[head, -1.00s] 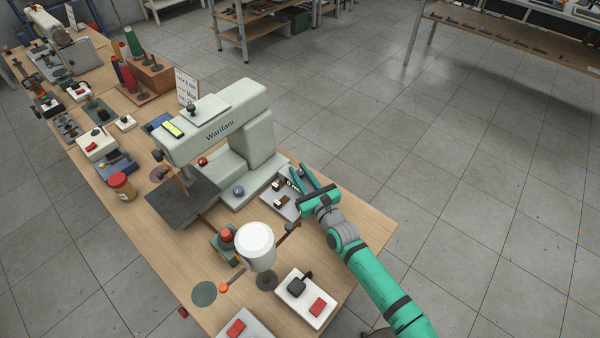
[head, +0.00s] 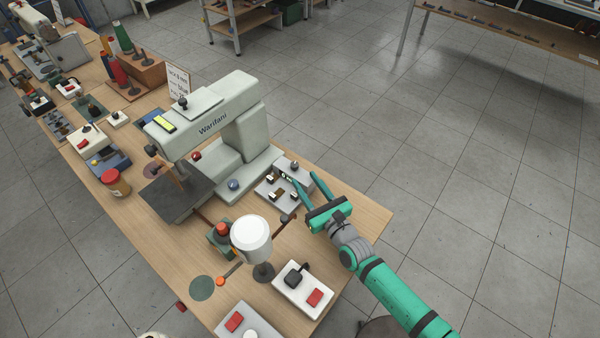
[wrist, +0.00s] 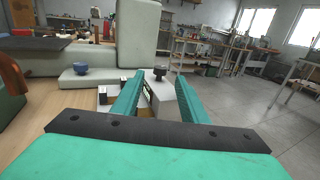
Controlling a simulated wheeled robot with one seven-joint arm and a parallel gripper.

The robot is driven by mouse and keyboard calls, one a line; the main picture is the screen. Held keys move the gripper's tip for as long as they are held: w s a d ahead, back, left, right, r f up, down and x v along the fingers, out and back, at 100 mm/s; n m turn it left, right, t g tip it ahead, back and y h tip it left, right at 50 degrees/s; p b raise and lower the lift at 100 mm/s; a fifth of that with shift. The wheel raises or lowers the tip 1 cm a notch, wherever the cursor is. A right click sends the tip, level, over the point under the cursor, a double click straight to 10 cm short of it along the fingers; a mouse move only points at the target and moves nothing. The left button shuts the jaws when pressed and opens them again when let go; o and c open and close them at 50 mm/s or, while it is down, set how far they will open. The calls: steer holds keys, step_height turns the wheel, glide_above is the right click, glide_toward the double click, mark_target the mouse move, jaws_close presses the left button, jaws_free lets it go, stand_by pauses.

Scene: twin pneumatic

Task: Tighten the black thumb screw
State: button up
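A black thumb screw (wrist: 160,73) stands upright on top of a light grey block (wrist: 166,100). In the wrist view it shows between and just beyond my fingers. In the head view the small dark screw (head: 294,165) sits at the back of the grey unit (head: 268,205) beside the sewing machine. My gripper (head: 305,180) is open and empty at the right of this unit. In the wrist view my gripper's two teal fingers (wrist: 157,88) stand apart with the screw centred in the gap. I see no contact with the screw.
The pale sewing machine (head: 228,123) stands left of the unit, with a blue knob (wrist: 81,68) on its base. A white lamp-like cylinder (head: 251,237) and a white box with a red switch (head: 314,298) stand nearer. Bare wood lies at the table's right end (head: 370,212).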

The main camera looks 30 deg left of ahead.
steer(key=shift+v, duration=1.2)
